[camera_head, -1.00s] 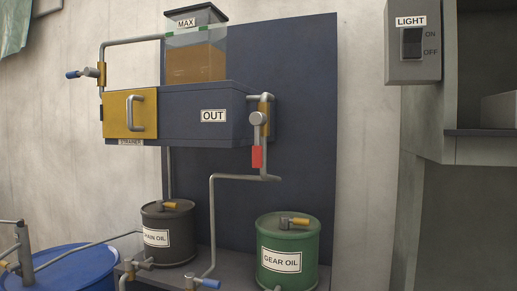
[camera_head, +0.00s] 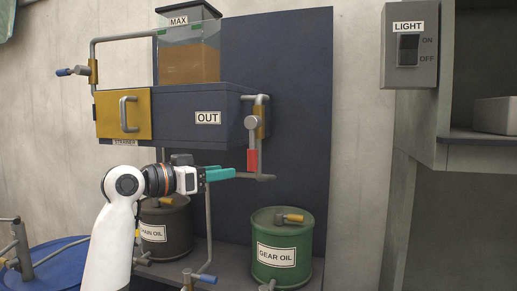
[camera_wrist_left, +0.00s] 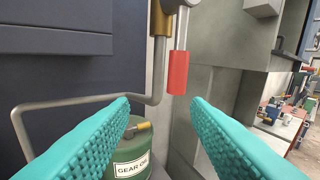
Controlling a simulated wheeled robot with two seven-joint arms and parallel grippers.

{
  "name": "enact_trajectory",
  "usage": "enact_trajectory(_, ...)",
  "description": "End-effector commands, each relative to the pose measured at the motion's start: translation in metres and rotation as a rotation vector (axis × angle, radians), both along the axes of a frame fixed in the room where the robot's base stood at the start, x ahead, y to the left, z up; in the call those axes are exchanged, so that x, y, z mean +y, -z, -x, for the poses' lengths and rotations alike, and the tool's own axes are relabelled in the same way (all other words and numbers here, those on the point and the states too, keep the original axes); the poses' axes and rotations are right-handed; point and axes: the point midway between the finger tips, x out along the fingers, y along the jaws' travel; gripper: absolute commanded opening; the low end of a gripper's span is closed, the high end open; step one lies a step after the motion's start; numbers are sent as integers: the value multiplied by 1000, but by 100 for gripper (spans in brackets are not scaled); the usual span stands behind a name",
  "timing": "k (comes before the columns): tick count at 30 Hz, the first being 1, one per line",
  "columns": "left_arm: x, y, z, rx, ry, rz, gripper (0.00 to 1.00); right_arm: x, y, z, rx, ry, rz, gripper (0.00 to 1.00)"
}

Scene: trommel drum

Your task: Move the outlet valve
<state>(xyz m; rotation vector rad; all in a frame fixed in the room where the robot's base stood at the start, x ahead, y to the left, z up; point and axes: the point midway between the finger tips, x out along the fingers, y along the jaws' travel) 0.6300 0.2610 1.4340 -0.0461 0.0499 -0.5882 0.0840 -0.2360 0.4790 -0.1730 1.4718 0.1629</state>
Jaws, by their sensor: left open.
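The outlet valve has a red handle (camera_head: 252,161) that hangs straight down from a grey round hub (camera_head: 251,122) on the pipe at the right of the box marked OUT (camera_head: 208,118). My left gripper (camera_head: 228,174) reaches in from the left below the box, its teal fingers pointing right, just left of and slightly below the red handle in the picture. In the left wrist view the teal fingers (camera_wrist_left: 160,105) are apart and empty. The red handle (camera_wrist_left: 178,72) shows beyond them, above the gap, apparently untouched. My right gripper is not in view.
A green GEAR OIL drum (camera_head: 283,250) stands below right, and a dark CHAIN OIL drum (camera_head: 165,228) is partly behind my left arm. A grey pipe (camera_head: 208,235) runs below the box. A blue-handled valve (camera_head: 70,71) is at upper left. A LIGHT switch (camera_head: 408,48) is at right.

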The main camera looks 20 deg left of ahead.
Motion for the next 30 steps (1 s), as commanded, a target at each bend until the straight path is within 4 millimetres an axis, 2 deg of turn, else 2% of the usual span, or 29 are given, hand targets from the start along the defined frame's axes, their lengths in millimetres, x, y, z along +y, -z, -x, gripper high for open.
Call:
enact_trajectory(1,-1,-18,12,-31,14,-13,43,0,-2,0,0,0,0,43)
enact_trajectory(3,-4,-31,21,-54,30,-25,43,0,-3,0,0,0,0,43)
enact_trajectory(7,-9,-37,20,-63,39,-29,43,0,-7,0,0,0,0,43)
enact_trajectory(11,-21,-38,4,-60,40,-28,43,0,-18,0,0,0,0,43)
enact_trajectory(21,-60,-38,-50,-57,39,-26,43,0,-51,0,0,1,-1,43)
enact_trajectory(25,-69,-37,-64,-58,37,-27,43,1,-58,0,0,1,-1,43)
enact_trajectory(30,-74,-35,-72,-60,36,-28,43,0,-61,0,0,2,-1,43)
